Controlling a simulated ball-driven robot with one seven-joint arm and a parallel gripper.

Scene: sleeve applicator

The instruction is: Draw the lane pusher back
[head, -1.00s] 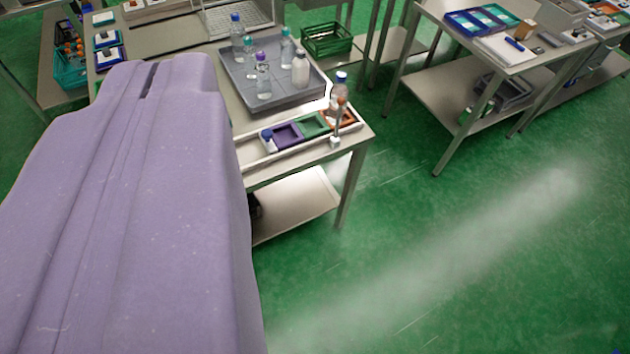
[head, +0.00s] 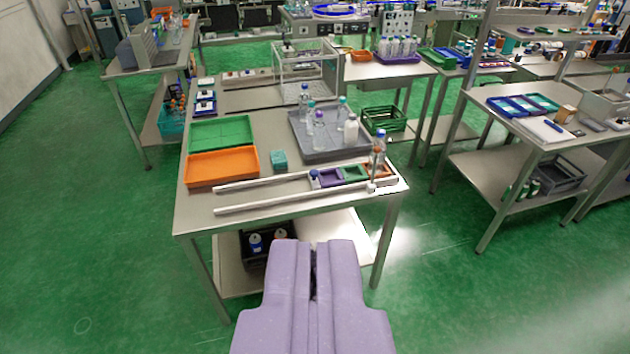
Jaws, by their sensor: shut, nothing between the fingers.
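The lane is a pair of white rails (head: 265,204) along the front of the steel table (head: 200,205). Purple (head: 330,177), green (head: 353,174) and orange-brown (head: 376,170) small trays sit in a row at its right end. A small blue-topped piece (head: 315,179), seemingly the lane pusher, stands at the left end of that row; its base is too small to make out. The lane left of it is bare. My gripper (head: 314,246), lavender and shut, is empty at the bottom of the view, in front of the table and apart from the lane.
A clear bottle (head: 378,147) stands at the lane's right end beside a white post foot (head: 371,188). Behind the lane are an orange tray (head: 222,167), a green tray (head: 221,133), a teal box (head: 279,159) and a grey tray (head: 355,151) with bottles. Green floor is open in front.

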